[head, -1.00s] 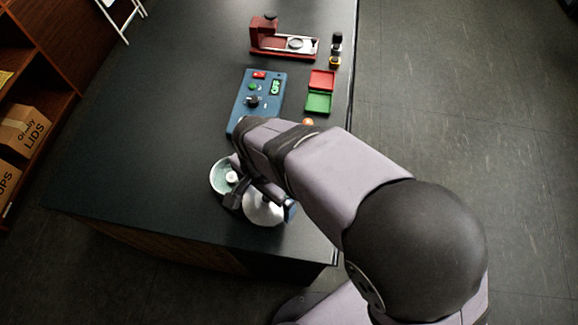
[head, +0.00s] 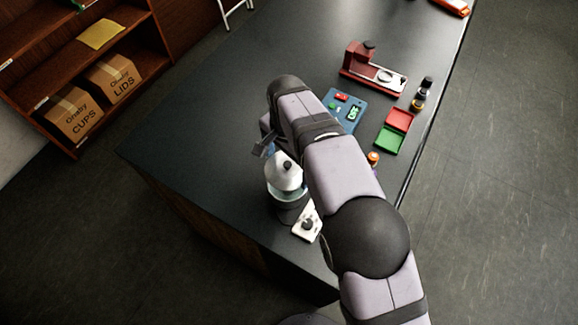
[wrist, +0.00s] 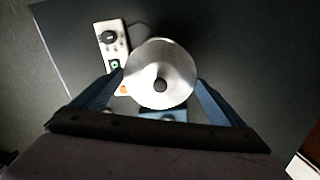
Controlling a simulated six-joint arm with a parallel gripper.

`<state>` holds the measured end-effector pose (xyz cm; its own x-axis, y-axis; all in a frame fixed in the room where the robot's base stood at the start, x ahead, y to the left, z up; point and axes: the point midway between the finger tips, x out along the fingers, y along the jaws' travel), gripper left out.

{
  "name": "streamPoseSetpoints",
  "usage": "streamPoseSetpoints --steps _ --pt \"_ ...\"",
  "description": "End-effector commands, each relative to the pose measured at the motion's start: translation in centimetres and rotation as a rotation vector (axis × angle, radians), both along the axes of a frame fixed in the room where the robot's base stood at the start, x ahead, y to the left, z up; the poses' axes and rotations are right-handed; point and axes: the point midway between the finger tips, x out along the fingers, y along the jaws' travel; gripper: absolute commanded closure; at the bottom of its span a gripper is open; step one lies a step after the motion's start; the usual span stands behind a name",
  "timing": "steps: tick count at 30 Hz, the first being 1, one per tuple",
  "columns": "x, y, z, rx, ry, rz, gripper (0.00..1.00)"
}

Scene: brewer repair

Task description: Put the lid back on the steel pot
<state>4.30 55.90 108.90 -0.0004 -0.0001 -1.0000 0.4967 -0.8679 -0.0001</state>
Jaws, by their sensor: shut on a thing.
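The lid (head: 284,176) is a shiny steel disc with a black knob, in the middle of the head view. In the wrist view the lid (wrist: 160,52) lies between the two blue fingers of my gripper (wrist: 160,80), which is shut on it at opposite sides. The steel pot (head: 290,207) shows as a pale-blue band and darker body just below the lid in the head view. The lid covers its mouth from this angle. I cannot tell whether lid and pot touch. My arm hides part of the gripper in the head view.
A white control unit with a black knob (head: 307,222) is beside the pot. A blue panel (head: 348,108), a red device (head: 372,70), red and green trays (head: 395,130) and small bottles (head: 420,97) stand farther back. The table's left side is clear.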

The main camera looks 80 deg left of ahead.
Motion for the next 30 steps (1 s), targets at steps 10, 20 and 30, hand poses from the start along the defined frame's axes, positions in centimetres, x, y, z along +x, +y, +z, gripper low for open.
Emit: streamPoseSetpoints --steps 10,20,30 --pt "0.0 0.0 -0.5 0.001 0.000 0.004 0.30" --pt "0.0 0.0 -2.7 0.000 0.000 0.004 0.30" --pt "0.0 0.0 -5.3 0.001 0.000 0.004 0.30"
